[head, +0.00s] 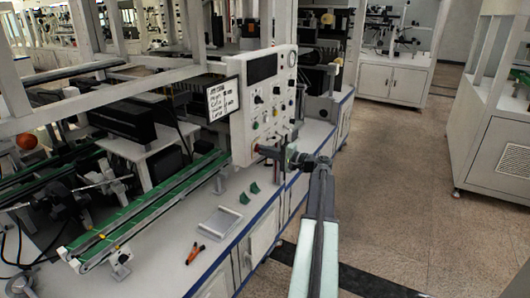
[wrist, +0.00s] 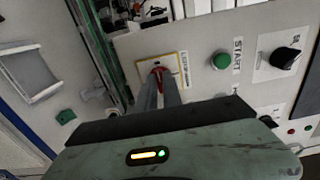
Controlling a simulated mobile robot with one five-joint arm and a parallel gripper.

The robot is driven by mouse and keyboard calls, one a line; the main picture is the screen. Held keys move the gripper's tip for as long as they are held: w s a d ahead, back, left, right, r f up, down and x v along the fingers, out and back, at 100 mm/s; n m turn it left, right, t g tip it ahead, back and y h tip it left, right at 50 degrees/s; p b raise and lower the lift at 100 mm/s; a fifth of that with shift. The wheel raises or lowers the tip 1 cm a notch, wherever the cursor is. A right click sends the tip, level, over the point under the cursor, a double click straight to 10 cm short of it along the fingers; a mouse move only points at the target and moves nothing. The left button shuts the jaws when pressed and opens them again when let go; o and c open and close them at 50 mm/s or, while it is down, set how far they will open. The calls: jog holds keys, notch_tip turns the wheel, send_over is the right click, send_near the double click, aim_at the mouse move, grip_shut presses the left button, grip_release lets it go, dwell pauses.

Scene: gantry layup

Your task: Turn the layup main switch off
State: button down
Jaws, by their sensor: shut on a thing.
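The main switch (wrist: 158,70) is a red knob on a yellow-edged plate with a printed label in the wrist view. My gripper (wrist: 159,80) is shut on the red knob, its two fingers reaching up to it from below. The fingers cover part of the knob, so I cannot tell its exact angle. In the head view the switch is hidden behind my gripper (head: 262,150), which meets the lower part of the upright control panel (head: 241,125).
A green button (wrist: 221,61) marked START and a black rotary knob (wrist: 285,58) sit right of the switch. A grey tray (head: 219,222), green pieces (head: 244,198) and orange-handled pliers (head: 195,253) lie on the bench. The floor at right (head: 400,180) is clear.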

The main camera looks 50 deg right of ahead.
dwell(0.4)
jog(key=c, duration=1.5)
grip_release()
jog(key=v, duration=0.7)
jog(key=shift+s, duration=0.4)
jog(key=shift+d, duration=0.1)
